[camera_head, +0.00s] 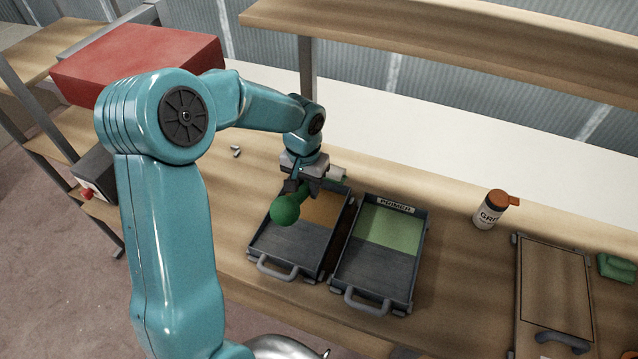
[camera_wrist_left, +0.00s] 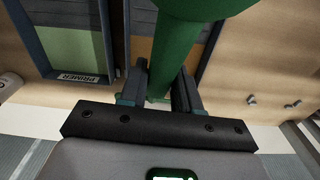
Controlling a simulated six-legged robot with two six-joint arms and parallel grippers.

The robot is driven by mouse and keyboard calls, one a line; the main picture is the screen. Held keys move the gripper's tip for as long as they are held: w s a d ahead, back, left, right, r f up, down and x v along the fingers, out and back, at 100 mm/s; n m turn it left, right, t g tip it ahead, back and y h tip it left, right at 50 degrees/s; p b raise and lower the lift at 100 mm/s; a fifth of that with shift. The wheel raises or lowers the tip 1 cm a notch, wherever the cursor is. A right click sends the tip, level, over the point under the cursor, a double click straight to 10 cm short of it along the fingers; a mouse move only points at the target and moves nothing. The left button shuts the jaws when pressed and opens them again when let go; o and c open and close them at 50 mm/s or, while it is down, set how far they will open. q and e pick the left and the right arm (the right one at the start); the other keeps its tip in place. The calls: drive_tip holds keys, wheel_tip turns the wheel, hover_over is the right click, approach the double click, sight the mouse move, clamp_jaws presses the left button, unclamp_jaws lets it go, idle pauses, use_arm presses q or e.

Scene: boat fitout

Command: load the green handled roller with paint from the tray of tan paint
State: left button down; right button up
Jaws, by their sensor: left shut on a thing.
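My left gripper (camera_head: 310,187) is shut on the green handle (camera_head: 286,209) of the roller, above the tray of tan paint (camera_head: 269,247). The handle's rounded end points toward the front of the bench. The white roller head (camera_head: 337,173) shows in part behind the gripper, near the tray's back edge; I cannot tell whether it touches the paint. The tan paint (camera_head: 321,211) lies in the back part of the tray. In the left wrist view the green handle (camera_wrist_left: 178,50) runs between the two fingers (camera_wrist_left: 159,92). My right gripper is not in view.
A tray of green paint (camera_head: 346,277) labelled PRIMER stands just right. Farther right are a white bottle with an orange cap (camera_head: 490,209), a framed board (camera_head: 551,290) and a green object (camera_head: 617,268). Small metal pieces (camera_head: 236,151) lie at left. A shelf (camera_head: 450,40) overhangs the back.

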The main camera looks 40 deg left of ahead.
use_arm(q)
drive_tip(key=shift+n+g, duration=0.3)
drive_tip(key=shift+g, duration=0.1)
drive_tip(key=f+b, duration=0.2)
drive_tip(key=f, duration=0.1)
drive_tip(key=s+a+f+b, duration=0.1)
drive_tip(key=f+b, duration=0.1)
drive_tip(key=f, duration=0.1)
drive_tip(key=a+f+b, duration=0.1)
drive_tip(key=f+b, duration=0.2)
drive_tip(key=f, duration=0.1)
drive_tip(key=shift+s+f, duration=0.1)
drive_tip(key=shift+s, duration=0.2)
drive_tip(key=shift+s+f+b, duration=0.1)
drive_tip(key=shift+f+b, duration=0.2)
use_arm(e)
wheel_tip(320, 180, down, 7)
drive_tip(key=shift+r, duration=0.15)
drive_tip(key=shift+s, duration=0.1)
use_arm(q)
drive_tip(key=shift+f, duration=0.15)
drive_tip(key=shift+f, duration=0.1)
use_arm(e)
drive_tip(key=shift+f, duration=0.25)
